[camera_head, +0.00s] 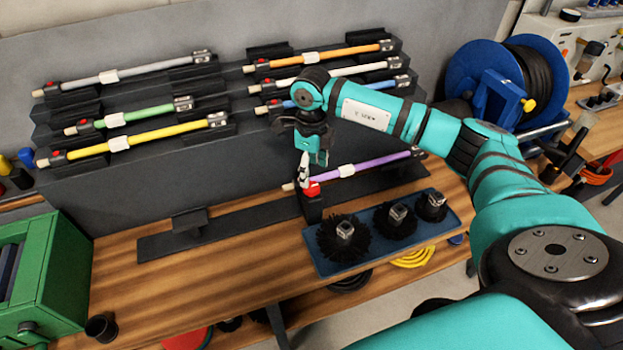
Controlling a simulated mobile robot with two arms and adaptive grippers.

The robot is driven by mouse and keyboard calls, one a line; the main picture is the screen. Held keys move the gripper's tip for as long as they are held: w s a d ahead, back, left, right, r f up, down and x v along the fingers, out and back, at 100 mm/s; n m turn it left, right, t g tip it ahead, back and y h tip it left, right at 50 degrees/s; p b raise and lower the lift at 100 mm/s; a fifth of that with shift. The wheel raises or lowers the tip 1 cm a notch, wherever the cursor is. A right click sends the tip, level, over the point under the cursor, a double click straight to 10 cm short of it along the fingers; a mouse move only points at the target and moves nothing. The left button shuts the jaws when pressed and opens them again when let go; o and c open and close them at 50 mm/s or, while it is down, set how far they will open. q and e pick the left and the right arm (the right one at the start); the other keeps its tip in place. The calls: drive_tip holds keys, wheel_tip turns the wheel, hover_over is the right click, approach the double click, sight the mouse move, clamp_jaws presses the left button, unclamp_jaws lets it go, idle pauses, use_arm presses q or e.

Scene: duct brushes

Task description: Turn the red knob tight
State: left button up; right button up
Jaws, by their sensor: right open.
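The red knob (312,189) sits on a black upright holder (311,208) on the wooden bench. A purple rod (378,163) with a white collar rests on the holders, its near end close to the knob. My right gripper (306,176) points down from above, with its fingertips just above or at the knob; I cannot tell whether they touch it. It is open. Part of the knob is hidden behind a fingertip. My left gripper is not in view.
A blue tray (318,262) with black round brushes stands just right of the knob. Several coloured rods lie on the dark rack behind. A green box (62,275) is at left and a blue cable reel (470,75) at right. The front left bench is mostly clear.

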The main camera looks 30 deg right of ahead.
sight(312, 186)
wheel_tip(312, 186, down, 6)
drive_tip(key=shift+r+p, duration=0.15)
drive_tip(key=shift+p, duration=0.4)
drive_tip(key=c, duration=1.2)
